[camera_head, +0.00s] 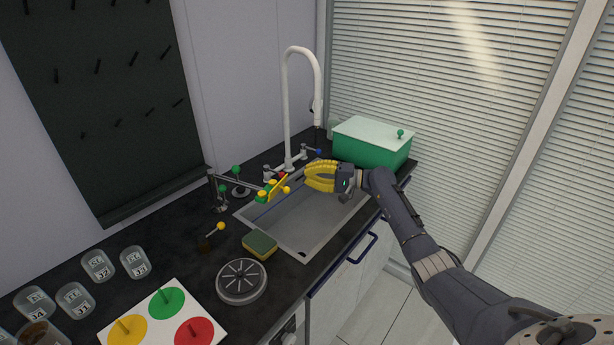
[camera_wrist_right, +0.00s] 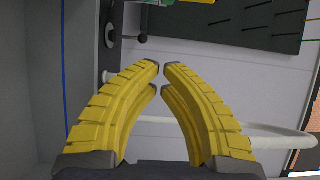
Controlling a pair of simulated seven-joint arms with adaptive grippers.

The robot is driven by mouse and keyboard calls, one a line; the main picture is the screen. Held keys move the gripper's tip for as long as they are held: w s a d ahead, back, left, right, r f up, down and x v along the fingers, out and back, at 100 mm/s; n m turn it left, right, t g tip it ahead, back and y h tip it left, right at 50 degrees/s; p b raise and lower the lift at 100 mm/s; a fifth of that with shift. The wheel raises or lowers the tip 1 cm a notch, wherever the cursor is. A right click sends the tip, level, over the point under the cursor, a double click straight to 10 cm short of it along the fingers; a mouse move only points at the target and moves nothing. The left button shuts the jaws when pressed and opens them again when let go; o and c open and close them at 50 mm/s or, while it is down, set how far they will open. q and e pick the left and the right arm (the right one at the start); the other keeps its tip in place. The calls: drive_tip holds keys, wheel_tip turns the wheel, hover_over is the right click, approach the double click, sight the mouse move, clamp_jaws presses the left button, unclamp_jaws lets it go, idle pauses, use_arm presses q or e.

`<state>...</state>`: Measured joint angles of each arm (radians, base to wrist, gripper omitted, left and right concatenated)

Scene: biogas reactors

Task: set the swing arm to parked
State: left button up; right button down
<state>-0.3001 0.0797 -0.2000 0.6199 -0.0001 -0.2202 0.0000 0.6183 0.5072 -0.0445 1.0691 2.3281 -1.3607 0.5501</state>
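The swing arm (camera_head: 243,182) is a thin grey bar reaching right from a short grey post at the back of the counter. Its outer end carries a green and yellow piece (camera_head: 271,190) with a red knob and a yellow ball, over the sink's left rim. My right gripper (camera_head: 306,178) has yellow ribbed fingers and hangs above the sink, just right of that end and apart from it. In the right wrist view its fingertips (camera_wrist_right: 162,68) nearly meet, with a thin gap and nothing between them. A green and yellow part shows at that view's top edge. My left gripper is not in view.
The sink (camera_head: 305,218) lies below my right gripper, with a tall white faucet (camera_head: 287,105) behind. A green lidded box (camera_head: 372,145) stands close by on the right. A sponge (camera_head: 259,244), a round drain-like disc (camera_head: 241,281) and small jars occupy the counter at left.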

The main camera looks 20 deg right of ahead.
drive_tip(key=w+a, duration=0.1)
drive_tip(key=a, duration=0.8)
drive_tip(key=shift+w, duration=0.4)
drive_tip(key=shift+a, duration=0.15)
